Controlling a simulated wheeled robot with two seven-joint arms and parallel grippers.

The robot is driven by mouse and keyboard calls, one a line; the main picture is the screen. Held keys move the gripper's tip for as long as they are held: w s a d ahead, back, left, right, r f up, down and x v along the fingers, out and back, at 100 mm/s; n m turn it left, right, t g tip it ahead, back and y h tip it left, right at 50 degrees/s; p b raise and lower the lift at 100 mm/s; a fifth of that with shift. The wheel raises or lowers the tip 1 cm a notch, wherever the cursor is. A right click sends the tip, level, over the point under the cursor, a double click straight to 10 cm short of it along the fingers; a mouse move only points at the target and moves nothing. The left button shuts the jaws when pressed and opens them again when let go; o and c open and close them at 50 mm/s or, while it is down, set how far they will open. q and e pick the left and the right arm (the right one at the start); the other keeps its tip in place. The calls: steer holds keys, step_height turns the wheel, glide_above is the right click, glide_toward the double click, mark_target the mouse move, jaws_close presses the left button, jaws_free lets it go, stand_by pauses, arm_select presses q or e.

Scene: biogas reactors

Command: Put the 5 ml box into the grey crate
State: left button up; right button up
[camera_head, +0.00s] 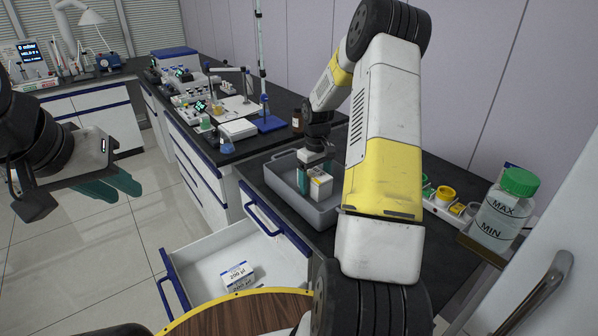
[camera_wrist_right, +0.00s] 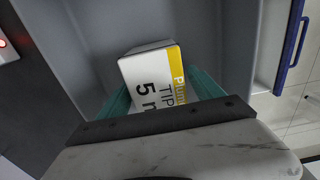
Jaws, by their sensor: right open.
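The 5 ml box (camera_head: 320,184), white with a yellow stripe, is inside the grey crate (camera_head: 287,198) on the dark bench. In the right wrist view the 5 ml box (camera_wrist_right: 150,85) lies between the teal fingers, its printed face toward the camera. My right gripper (camera_head: 312,172) reaches down into the crate and is open around the box. I cannot tell whether the fingers touch it. The box's underside is hidden. My left gripper (camera_head: 112,187) is empty above the floor at the left, far from the crate; its finger gap is unclear.
An open drawer (camera_head: 205,268) below the crate holds white 200 µl boxes (camera_head: 237,274). A green-capped bottle (camera_head: 503,208) and coloured cups stand right of the crate. A blue stand (camera_head: 270,122) and lab devices fill the bench behind. My right arm hides part of the bench.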

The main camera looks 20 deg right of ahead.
mark_target(315, 173)
step_height(315, 173, up, 12)
steer(key=shift+r, duration=0.1)
steer(key=s+a+r+m+t, duration=0.1)
steer(key=s+a+r+t, duration=0.1)
steer(key=s+a+r, duration=0.35)
steer(key=s+a+r+t, duration=0.1)
steer(key=s+a+r, duration=0.2)
steer(key=s+r, duration=0.4)
steer(key=s+a+r+m+t+y, duration=0.1)
steer(key=s+a, duration=0.2)
steer(key=s, duration=0.4)
steer(key=s+a+r+m+t+y, duration=0.1)
steer(key=s+a+r+t, duration=0.1)
steer(key=s, duration=0.6)
steer(key=shift+a, duration=0.75)
